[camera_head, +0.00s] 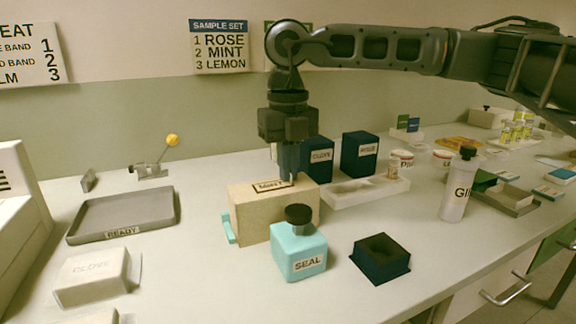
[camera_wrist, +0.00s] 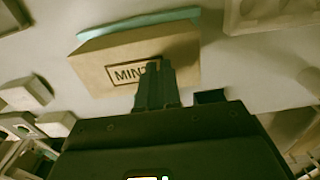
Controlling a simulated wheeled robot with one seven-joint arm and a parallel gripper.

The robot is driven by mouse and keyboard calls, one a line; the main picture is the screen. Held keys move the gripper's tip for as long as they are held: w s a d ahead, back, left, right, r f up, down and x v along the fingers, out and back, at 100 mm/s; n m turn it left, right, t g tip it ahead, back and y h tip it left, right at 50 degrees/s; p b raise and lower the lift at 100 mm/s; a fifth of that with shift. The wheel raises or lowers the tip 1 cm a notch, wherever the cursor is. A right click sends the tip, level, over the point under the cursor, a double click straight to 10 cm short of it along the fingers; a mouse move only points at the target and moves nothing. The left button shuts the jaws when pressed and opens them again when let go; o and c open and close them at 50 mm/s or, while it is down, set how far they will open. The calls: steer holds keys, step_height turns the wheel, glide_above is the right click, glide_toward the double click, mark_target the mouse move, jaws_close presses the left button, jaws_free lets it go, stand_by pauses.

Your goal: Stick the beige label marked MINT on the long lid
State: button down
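The beige label marked MINT (camera_head: 272,187) has a dark frame and lies flat on top of a long beige box (camera_head: 258,220), whose top I take as the long lid. The label also shows in the wrist view (camera_wrist: 127,74), its right end partly hidden by my fingers. My gripper (camera_head: 288,180) points down over the box top, at the label's right end. In the wrist view my fingers (camera_wrist: 156,68) are close together, with no clear gap and nothing visible between them. I cannot tell whether the fingertips touch the label or whether the label is stuck down.
A turquoise SEAL bottle (camera_head: 300,252) stands close in front of the box, a dark open block (camera_head: 381,258) to its right. Dark boxes (camera_head: 360,154) and a white tray (camera_head: 365,191) are behind right. A grey READY tray (camera_head: 125,215) lies left. A white bottle (camera_head: 458,185) stands right.

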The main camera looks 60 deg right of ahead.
steer(key=c, duration=1.3)
jaws_free()
steer(key=shift+o, duration=0.2)
steer(key=shift+r+p, duration=1.85)
steer(key=shift+r, duration=2.15)
